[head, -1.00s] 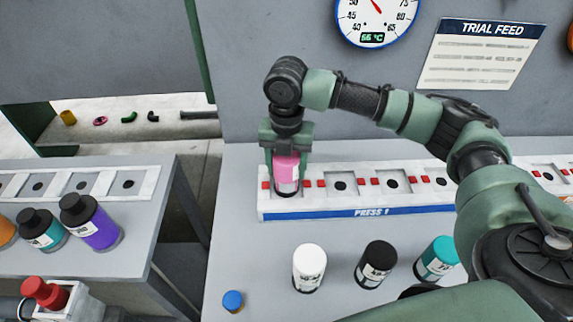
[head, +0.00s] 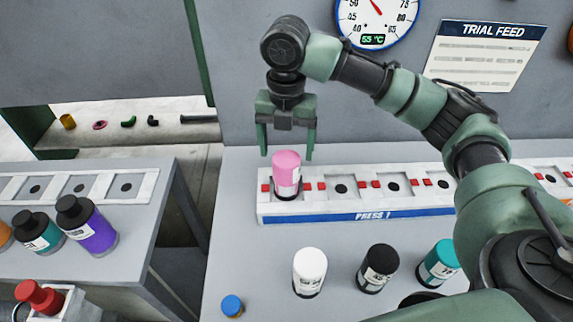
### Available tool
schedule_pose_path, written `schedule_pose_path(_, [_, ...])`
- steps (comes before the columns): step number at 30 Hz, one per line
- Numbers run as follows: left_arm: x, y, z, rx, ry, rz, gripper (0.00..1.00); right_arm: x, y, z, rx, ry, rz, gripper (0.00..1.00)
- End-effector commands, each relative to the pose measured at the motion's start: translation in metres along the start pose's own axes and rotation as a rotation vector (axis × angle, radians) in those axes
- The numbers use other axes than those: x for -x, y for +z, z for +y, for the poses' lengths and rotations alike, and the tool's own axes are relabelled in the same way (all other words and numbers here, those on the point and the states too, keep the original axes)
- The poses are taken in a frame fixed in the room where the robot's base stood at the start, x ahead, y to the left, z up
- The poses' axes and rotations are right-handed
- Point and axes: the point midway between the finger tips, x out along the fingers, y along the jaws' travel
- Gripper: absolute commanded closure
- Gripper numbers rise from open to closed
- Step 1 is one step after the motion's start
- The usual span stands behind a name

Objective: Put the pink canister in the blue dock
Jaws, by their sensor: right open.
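The pink canister (head: 287,172) stands upright in the leftmost socket of the dock (head: 350,215), a white rail with a blue front strip marked "PRESS" and red marks between its sockets. My right gripper (head: 286,154) is open above the canister, with its fingers apart on either side of the top and clear of it. My left gripper is not in view.
White (head: 309,271), black (head: 377,268) and teal (head: 439,262) canisters stand on the table in front of the dock. A blue cap (head: 232,305) lies at the front left. A second table with a purple canister (head: 88,224) stands at the left, across a gap.

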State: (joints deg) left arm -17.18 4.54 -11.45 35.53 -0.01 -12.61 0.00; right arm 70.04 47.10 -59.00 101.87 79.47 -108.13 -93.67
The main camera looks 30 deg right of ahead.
Motion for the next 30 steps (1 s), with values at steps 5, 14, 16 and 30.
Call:
schedule_pose_path(5, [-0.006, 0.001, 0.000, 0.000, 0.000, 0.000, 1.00, 0.032, 0.000, 0.001, 0.000, 0.001, 0.000, 0.21])
schedule_pose_path(14, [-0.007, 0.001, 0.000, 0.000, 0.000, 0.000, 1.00, 0.051, 0.000, 0.000, 0.000, -0.001, 0.001, 0.21])
schedule_pose_path(16, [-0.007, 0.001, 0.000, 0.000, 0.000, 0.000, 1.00, 0.051, 0.000, 0.000, 0.000, -0.002, 0.002, 0.21])
schedule_pose_path(30, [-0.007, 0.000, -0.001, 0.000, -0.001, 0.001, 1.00, 0.050, 0.000, 0.000, -0.001, -0.001, 0.001, 0.21])
